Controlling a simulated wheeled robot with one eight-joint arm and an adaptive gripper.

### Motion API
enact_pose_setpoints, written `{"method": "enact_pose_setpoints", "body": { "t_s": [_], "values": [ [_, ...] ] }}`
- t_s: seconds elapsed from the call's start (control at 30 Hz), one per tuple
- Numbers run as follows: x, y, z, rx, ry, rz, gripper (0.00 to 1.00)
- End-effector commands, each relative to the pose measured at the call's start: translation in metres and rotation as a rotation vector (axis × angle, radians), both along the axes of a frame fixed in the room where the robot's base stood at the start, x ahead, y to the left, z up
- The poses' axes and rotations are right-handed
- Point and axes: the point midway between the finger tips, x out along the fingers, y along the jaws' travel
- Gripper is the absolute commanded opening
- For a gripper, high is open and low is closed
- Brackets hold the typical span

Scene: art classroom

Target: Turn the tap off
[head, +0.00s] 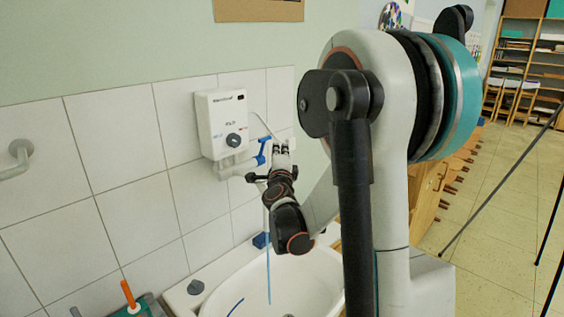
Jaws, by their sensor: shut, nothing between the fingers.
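The tap has a blue lever (264,148) and sits below a white wall-mounted water heater (221,122). A thin blue stream of water (268,275) runs down into the white sink (325,284). My gripper (283,146) is just right of the blue lever in the head view, with its fingers shut and empty. I cannot tell whether the fingers touch the lever. My wrist hides part of the tap and its spout.
The tiled wall (110,140) is close behind the tap. A grey pipe fitting (18,155) sticks out at the far left. A dark round knob (196,287) sits on the sink rim. Open floor (495,215) and shelves (528,60) lie to the right.

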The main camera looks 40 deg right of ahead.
Motion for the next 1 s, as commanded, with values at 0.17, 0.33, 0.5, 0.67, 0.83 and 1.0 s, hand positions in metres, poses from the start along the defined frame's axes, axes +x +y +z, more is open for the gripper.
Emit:
{"method": "enact_pose_setpoints", "body": {
  "t_s": [0.17,0.33,0.5,0.67,0.83,1.0],
  "values": [
    [0.021,0.005,0.003,0.000,0.001,0.003,0.00],
    [0.029,0.006,0.005,0.000,0.000,0.002,0.00],
    [0.029,0.006,0.005,0.000,0.000,0.002,0.00],
    [0.029,0.006,0.006,0.000,0.001,0.002,0.00],
    [0.042,0.008,0.018,0.000,0.001,0.003,0.00],
    [0.065,0.011,0.032,0.001,0.000,0.003,0.00]
  ]
}}
